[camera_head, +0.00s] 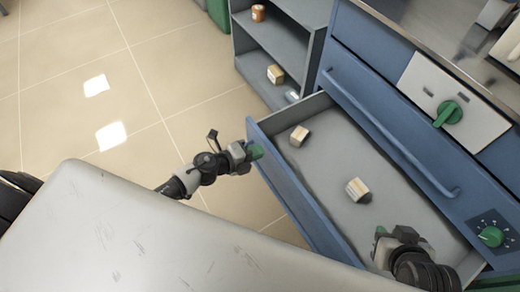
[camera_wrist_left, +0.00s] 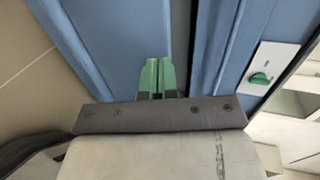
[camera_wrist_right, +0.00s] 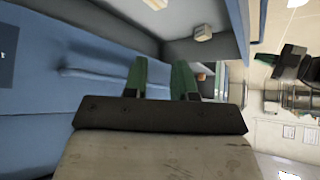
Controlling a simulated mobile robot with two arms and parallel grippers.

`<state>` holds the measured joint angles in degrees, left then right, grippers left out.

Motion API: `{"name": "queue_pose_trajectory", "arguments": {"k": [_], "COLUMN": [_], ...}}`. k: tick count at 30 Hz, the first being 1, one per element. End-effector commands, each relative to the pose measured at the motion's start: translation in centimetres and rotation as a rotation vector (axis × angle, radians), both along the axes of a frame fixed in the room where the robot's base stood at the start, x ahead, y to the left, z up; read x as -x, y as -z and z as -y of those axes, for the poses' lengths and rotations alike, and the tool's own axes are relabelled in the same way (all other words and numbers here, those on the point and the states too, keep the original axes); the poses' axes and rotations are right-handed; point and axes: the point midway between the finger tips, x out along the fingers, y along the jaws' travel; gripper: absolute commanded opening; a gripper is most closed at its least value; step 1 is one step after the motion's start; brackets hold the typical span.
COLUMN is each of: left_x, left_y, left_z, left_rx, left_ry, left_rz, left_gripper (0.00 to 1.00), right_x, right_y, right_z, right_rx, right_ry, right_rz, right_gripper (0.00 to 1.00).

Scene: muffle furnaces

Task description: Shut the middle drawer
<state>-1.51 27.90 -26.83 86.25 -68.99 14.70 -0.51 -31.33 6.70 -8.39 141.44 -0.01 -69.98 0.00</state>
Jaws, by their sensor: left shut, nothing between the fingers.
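The open drawer (camera_head: 322,148) juts out from the blue cabinet, with a blue front panel (camera_head: 287,182) and a grey inside. Two small pale boxes lie in it, one near the left end (camera_head: 299,135) and one near the middle (camera_head: 357,188). My left gripper (camera_head: 256,151) is shut and empty at the front panel's far left end; I cannot tell if it touches. Its green fingertips point at blue surfaces in the left wrist view (camera_wrist_left: 158,75). My right gripper (camera_head: 381,238) is over the drawer's near right part, its fingers apart and empty in the right wrist view (camera_wrist_right: 160,80).
A blue panel with a long bar handle (camera_head: 390,135) is above the drawer. Green knobs (camera_head: 448,113) sit on the cabinet face. A grey open shelf (camera_head: 270,60) with small items stands left of the cabinet. The tiled floor (camera_head: 120,90) at left is clear.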

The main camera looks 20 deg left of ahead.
Motion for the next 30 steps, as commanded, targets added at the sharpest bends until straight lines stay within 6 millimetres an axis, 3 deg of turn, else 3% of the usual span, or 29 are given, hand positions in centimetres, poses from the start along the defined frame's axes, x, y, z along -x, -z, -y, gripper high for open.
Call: {"name": "queue_pose_trajectory", "arguments": {"k": [5, 20, 26, 30], "left_x": [-1.0, -1.4, -3.3, -5.8], "left_y": [0.0, -0.1, -0.2, -0.3], "left_z": [0.7, 1.1, 2.5, 4.5], "left_rx": [-0.002, 0.0, 0.001, 0.003], "left_ry": [-0.001, 0.0, 0.0, 0.0], "left_rz": [0.0, 0.0, 0.002, 0.002], "left_gripper": [0.0, 0.0, 0.0, 0.0], "right_x": [0.0, 0.0, 1.2, 2.2], "right_y": [0.0, -0.1, 0.4, 0.7], "right_z": [0.0, 0.0, 0.5, 0.9], "right_rx": [-0.001, 0.0, 0.019, 0.033], "right_ry": [0.0, 0.0, 0.008, 0.013], "right_rz": [0.003, -0.002, -0.086, -0.149], "right_gripper": [0.26, 0.26, 0.26, 0.26]}}
